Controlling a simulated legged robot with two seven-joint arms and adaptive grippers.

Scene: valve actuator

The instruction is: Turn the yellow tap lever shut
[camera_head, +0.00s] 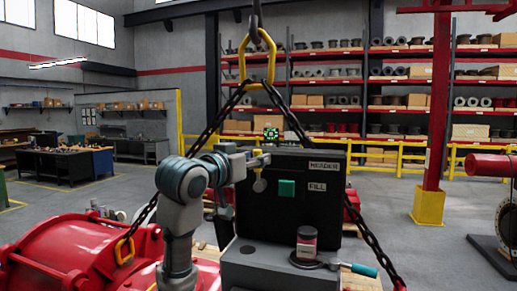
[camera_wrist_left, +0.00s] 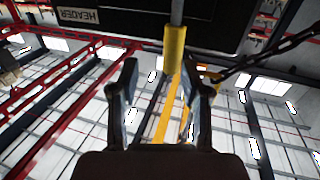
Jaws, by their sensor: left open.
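My left gripper (camera_head: 249,163) is at the box's left side, close by the lever, small and partly hidden in the head view. In the wrist view the gripper (camera_wrist_left: 164,72) is open, its two fingers apart, with the end of the yellow grip in line with the gap, nearer the right finger. Contact cannot be told. My right gripper is not in view.
The dark box (camera_head: 325,205) bears HEADER and FILL labels and a green square (camera_head: 286,188). A jar with a red label (camera_head: 306,241) and a teal-handled tool (camera_head: 358,268) are on the ledge below. Chains (camera_head: 320,173) slope down both sides from a yellow link (camera_head: 257,60).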

